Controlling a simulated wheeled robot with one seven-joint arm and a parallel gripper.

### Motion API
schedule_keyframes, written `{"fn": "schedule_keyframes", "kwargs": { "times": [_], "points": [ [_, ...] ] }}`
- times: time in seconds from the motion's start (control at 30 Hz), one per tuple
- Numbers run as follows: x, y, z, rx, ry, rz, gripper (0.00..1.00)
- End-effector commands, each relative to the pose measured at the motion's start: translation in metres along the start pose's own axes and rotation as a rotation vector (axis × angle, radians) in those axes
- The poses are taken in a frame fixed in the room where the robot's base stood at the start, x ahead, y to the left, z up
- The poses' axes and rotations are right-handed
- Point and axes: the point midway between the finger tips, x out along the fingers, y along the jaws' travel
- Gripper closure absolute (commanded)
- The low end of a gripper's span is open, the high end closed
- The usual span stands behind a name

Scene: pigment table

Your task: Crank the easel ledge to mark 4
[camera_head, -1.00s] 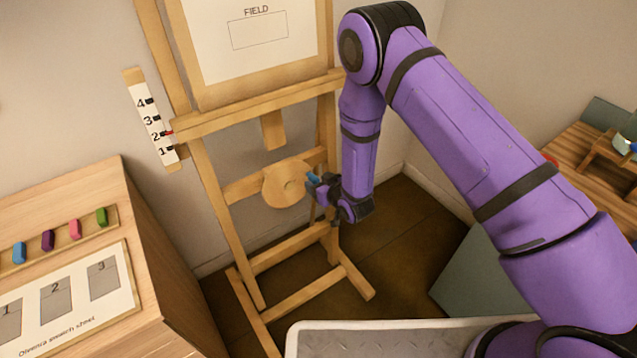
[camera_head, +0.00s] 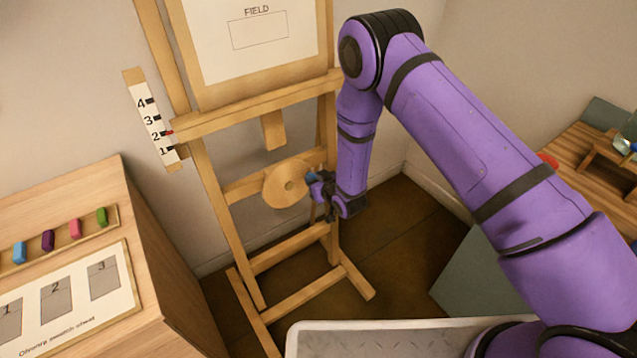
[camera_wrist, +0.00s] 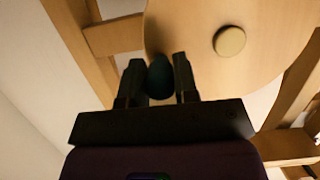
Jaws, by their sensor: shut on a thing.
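The wooden easel ledge (camera_head: 255,103) runs across the easel. Its red pointer (camera_head: 168,133) sits at about mark 2 on the white scale strip (camera_head: 152,118), which is marked 1 to 4. The round wooden crank disc (camera_head: 284,188) is below the ledge; its pale hub (camera_wrist: 229,41) shows in the wrist view. My gripper (camera_head: 313,184) is at the disc's right edge. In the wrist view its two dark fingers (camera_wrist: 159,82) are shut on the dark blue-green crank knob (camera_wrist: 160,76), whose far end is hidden.
A white sheet labelled FIELD (camera_head: 250,45) stands on the ledge. A wooden cabinet (camera_head: 150,250) with coloured blocks and a swatch sheet is at the left. A pale tray (camera_head: 400,335) is in front, and a wooden table (camera_head: 570,165) is at the right.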

Motion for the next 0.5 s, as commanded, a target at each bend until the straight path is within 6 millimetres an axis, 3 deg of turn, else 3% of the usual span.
{"fn": "schedule_keyframes", "kwargs": {
  "times": [0.5],
  "points": [
    [-0.006, -0.013, -0.026, 0.000, 0.003, -0.003, 0.91]
  ]
}}
